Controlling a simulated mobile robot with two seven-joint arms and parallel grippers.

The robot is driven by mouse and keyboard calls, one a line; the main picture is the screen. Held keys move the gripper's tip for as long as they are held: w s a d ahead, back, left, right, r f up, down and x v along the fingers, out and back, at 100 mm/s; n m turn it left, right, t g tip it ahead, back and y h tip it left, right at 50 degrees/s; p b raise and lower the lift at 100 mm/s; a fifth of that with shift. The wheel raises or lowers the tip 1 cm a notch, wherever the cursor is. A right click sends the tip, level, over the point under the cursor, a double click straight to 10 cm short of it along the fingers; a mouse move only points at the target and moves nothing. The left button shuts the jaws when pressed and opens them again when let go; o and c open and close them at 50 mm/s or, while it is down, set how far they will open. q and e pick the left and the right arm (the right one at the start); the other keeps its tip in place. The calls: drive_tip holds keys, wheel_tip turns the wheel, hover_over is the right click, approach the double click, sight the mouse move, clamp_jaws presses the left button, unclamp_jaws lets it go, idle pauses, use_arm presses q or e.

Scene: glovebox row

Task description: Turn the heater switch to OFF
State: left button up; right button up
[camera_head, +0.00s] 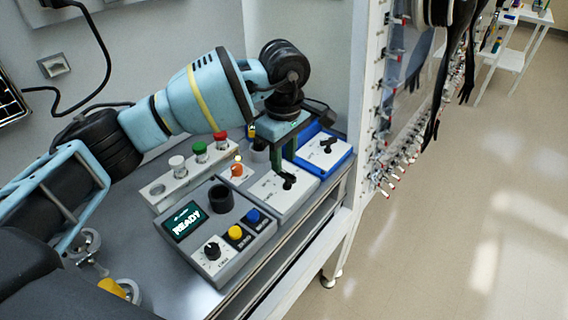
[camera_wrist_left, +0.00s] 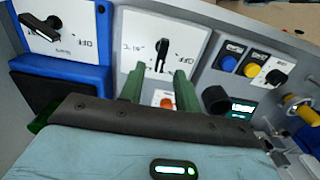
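A light switch box (camera_head: 280,195) on the bench has a black rotary handle (camera_head: 289,181). In the left wrist view this handle (camera_wrist_left: 162,52) stands roughly upright on a white plate (camera_wrist_left: 190,40) with OFF at one side and a small label like a temperature at the other. Which printed label says heater is too small to tell. My left gripper (camera_wrist_left: 160,76) is open, its two green fingers apart, with the handle just beyond and between their tips. In the head view the left gripper (camera_head: 288,158) is over this box and partly hides it. My right gripper is out of view.
A blue switch box (camera_head: 340,158) with a black handle stands beside it. On the other side is a grey device (camera_head: 262,228) with a READY screen and coloured buttons. The bench edge is close in front.

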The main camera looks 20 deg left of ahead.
sight(284, 171)
use_arm(q)
drive_tip(key=shift+r, duration=2.2)
